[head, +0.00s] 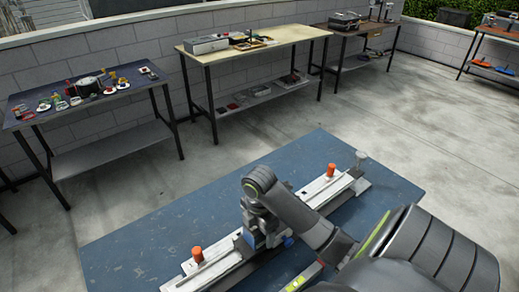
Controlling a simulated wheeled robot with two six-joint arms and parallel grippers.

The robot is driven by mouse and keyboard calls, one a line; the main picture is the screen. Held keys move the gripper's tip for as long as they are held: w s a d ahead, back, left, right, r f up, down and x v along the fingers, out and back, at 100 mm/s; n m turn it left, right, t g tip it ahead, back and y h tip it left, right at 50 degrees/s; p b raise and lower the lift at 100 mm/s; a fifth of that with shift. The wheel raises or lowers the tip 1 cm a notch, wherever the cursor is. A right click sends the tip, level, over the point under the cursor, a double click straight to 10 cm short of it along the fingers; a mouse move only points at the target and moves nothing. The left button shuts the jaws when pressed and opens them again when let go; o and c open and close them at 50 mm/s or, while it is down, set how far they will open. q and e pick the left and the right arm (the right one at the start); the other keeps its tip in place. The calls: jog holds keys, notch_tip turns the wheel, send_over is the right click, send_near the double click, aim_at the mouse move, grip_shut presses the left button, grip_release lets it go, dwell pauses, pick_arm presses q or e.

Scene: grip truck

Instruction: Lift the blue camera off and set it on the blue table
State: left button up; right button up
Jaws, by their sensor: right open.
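The blue table (130,240) fills the lower middle of the head view. A pale slider rail (318,190) lies diagonally across it. Small blue patches (288,241), probably the blue camera, show around my right gripper at the rail's middle; most of that object is hidden behind my gripper and arm. My right gripper (264,232) is open and sits over these patches, its fingers mostly hidden. I cannot tell whether it touches them. My left gripper is out of view.
Orange knobs (331,170) (197,254) stand on the rail, with a grey knob (360,158) at its far end. The blue table's left part and far edge are bare. Cluttered benches, one with a cream top (290,35), stand along the wall, beyond open floor.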

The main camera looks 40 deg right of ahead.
jog(key=shift+f, duration=0.35)
jog(key=shift+c, duration=0.6)
grip_shut()
jog(key=c, duration=0.7)
grip_release()
jog(key=shift+c, duration=1.1)
jog(key=shift+r+p, duration=1.25)
